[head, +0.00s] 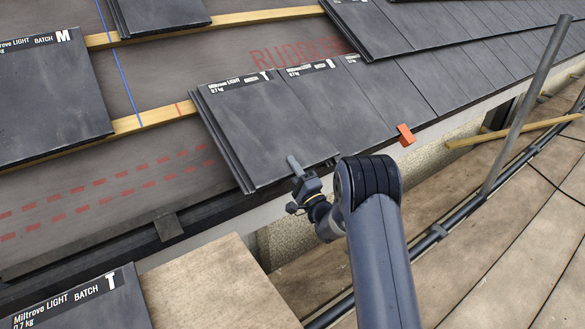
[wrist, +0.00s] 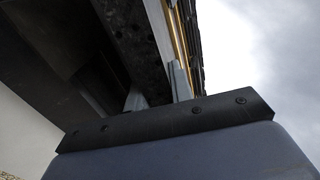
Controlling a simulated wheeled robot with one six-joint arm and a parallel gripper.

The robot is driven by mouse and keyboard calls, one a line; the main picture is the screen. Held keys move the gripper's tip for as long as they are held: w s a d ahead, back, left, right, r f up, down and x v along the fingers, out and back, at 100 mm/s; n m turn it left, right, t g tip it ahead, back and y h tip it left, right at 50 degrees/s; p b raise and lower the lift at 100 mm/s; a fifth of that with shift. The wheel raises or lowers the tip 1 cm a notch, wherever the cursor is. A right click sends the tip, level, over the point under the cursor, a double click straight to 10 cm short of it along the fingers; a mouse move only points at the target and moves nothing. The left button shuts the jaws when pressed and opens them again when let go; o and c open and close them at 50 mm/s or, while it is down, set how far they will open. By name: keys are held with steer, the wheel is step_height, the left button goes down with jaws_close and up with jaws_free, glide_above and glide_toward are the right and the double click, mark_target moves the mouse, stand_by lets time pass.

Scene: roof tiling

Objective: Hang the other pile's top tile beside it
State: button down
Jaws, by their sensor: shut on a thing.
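A dark grey tile (head: 248,125) with a white T label lies at the left end of the lower course, over the batten and the eaves edge. My gripper (head: 296,167) is at this tile's lower edge and shut on it; the far finger is mostly hidden. The wrist view shows the two fingers (wrist: 159,90) with a dark surface beside them. A neighbouring tile (head: 318,100), also labelled T, lies directly to its right. The M pile (head: 48,95) is at upper left. The T pile (head: 85,305) is at lower left.
A timber batten (head: 155,117) carries a blue chalk line and a red mark. Bare underlay (head: 130,185) lies left of the tile. An orange block (head: 405,135) sits at the eaves. A scaffold pole (head: 525,105) and boards (head: 470,215) are at right.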

steer(key=shift+s+r, duration=0.1)
stand_by(0.5)
steer(key=c, duration=1.2)
jaws_free()
steer(key=shift+o, duration=0.2)
steer(key=shift+f, duration=0.25)
steer(key=v, duration=0.7)
steer(key=shift+s+d, duration=0.2)
steer(key=shift+r, duration=0.1)
steer(key=r, duration=0.1)
steer(key=s+d+r+p, duration=0.1)
steer(key=s+r+p, duration=0.1)
steer(key=r, duration=0.1)
steer(key=shift+d, duration=0.2)
